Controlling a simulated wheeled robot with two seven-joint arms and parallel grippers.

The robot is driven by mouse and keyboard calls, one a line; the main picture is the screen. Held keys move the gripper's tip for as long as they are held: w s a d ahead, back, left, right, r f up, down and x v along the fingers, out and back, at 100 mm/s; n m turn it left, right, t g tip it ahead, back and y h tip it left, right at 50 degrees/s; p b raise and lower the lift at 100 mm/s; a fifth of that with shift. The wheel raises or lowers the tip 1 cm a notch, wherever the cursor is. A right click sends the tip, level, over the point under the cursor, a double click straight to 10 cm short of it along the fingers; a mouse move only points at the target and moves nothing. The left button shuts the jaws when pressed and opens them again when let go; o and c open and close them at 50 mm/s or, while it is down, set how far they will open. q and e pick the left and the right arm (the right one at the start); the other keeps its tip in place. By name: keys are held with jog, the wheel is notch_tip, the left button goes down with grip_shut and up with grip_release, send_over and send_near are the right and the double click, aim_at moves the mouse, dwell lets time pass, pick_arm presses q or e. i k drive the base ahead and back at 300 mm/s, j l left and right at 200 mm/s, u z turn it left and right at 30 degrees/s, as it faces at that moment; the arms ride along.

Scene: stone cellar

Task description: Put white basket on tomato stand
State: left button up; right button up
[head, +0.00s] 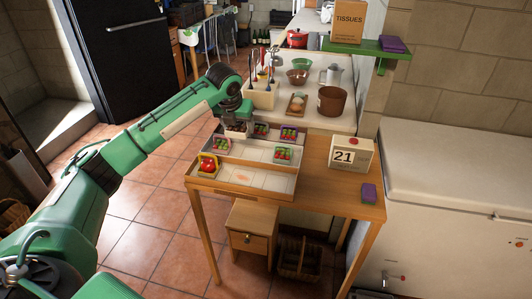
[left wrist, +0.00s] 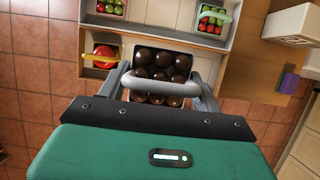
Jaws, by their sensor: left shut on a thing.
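My left gripper (head: 238,122) is shut on the pale grey-white handle of the white basket (left wrist: 160,64), which is filled with dark brown round things. In the head view, this basket is mostly hidden by the gripper, above the back part of a stepped wooden stand (head: 225,187). The stand has pale shelves, and its front shelf bears a faint orange-red mark (head: 243,177), too small to read. A yellow-handled basket (head: 208,165) with a red tomato-like thing sits at the front left. My right gripper is not in view.
A green-handled basket (head: 284,154) with red things sits at the stand's right. Further small baskets stand on the back shelves. A calendar block (head: 351,157) and a purple sponge-like block (head: 369,193) are right of the stand. The front shelf's middle and right are bare.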

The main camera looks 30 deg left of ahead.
aim_at(324, 191)
jog(key=i+l, duration=0.1)
jog(key=l, duration=0.35)
jog(key=i+l, duration=0.1)
jog(key=l, duration=0.4)
jog(key=i+l, duration=0.1)
jog(key=l, duration=0.35)
